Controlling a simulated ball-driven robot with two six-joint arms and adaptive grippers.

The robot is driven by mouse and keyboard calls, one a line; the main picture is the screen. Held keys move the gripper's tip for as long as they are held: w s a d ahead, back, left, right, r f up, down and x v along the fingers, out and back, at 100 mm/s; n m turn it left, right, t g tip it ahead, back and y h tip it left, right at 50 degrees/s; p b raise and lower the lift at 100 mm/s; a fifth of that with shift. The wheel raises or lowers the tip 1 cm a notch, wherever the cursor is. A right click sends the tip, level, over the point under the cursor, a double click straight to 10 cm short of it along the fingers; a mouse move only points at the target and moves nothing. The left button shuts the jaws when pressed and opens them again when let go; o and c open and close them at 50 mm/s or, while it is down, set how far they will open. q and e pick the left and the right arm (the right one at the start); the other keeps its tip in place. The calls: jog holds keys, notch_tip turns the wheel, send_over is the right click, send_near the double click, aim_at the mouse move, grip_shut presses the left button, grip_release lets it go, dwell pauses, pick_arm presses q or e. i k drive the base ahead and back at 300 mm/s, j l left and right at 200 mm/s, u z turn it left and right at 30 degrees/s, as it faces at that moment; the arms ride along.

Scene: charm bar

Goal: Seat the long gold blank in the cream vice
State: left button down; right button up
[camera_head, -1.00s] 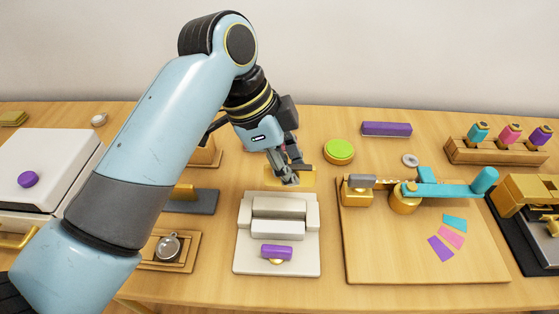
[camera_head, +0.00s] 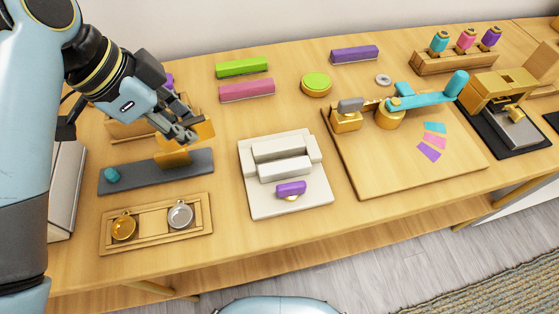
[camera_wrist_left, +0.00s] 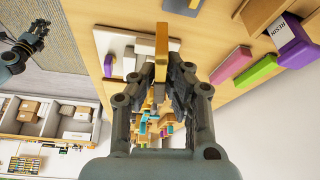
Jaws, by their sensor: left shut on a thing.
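My left gripper (camera_head: 188,134) is shut on the long gold blank (camera_head: 206,128), held in the air left of the cream vice. In the left wrist view the gold blank (camera_wrist_left: 161,50) stands out between the fingertips (camera_wrist_left: 162,80). The fingers hide part of it in the head view. The cream vice (camera_head: 255,192) stands on the table with a purple handle (camera_head: 291,188) at its front. I see no blank between its jaws. A dark gripper at the left of the wrist view looks like my right one (camera_wrist_left: 36,38); its jaws are too small to read.
A dark grey mat (camera_head: 135,178) with a gold piece (camera_head: 172,158) lies below the left gripper. Right of the vice is a wooden board (camera_head: 400,172) with a teal lever. Green and pink bars (camera_head: 246,90) lie behind.

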aim_at(282, 155)
jog(key=k, duration=1)
